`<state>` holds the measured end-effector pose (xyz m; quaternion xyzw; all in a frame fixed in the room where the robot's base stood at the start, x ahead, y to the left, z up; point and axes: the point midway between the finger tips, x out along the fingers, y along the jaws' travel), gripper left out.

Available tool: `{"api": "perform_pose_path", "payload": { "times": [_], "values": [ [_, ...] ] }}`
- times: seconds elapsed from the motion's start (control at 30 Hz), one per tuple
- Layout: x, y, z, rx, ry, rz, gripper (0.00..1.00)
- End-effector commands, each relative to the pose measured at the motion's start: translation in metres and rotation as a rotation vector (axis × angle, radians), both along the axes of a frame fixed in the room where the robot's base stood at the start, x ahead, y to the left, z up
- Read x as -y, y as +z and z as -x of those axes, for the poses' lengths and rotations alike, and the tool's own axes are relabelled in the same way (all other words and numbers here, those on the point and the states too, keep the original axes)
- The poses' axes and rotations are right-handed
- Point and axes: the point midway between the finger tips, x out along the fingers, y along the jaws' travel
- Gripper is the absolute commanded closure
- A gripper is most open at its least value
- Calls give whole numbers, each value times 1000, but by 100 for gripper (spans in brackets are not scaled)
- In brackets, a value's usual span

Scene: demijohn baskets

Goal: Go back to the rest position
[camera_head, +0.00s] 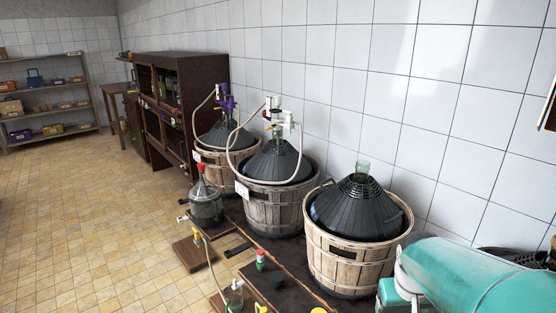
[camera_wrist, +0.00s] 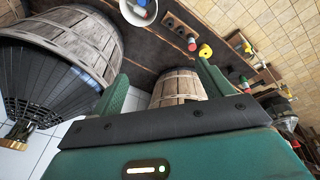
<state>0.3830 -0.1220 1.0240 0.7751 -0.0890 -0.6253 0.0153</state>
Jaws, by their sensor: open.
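My gripper (camera_wrist: 163,85) shows in the wrist view, its two green fingers spread apart with nothing held between them. Beyond the fingers is a wooden slatted basket (camera_wrist: 177,84), partly hidden by my gripper. A larger basket (camera_wrist: 75,42) with a black-covered demijohn (camera_wrist: 40,88) is at the left of that view, clear of the fingers. In the head view, three baskets stand in a row along the tiled wall; the nearest basket (camera_head: 345,267) holds a black-ribbed demijohn (camera_head: 356,207) with an open glass neck. My teal arm fills the lower right corner; its fingers are not visible there.
Two farther demijohns (camera_head: 273,163) (camera_head: 222,135) carry valves and hoses. A glass jug (camera_head: 205,204) with a red cap and small bottles (camera_head: 234,295) stand left of the baskets. A dark cabinet (camera_head: 180,80) and shelves (camera_head: 45,105) are behind. The tiled floor (camera_head: 90,210) at left is clear.

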Motion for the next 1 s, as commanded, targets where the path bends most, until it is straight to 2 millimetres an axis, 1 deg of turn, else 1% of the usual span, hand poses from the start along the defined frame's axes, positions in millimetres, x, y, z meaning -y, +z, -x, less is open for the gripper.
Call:
{"api": "perform_pose_path", "payload": {
  "times": [0.03,0.2,0.3,0.4,0.5,0.67,1.0],
  "values": [
    [-15,14,6,32,16,5,21],
    [-59,48,33,121,56,-11,21],
    [-82,64,52,175,79,-35,21],
    [-101,75,71,223,106,-65,21],
    [-114,82,86,256,126,-95,21],
    [-122,85,96,278,138,-118,21],
    [-122,86,96,278,138,-118,21]
  ]
}}
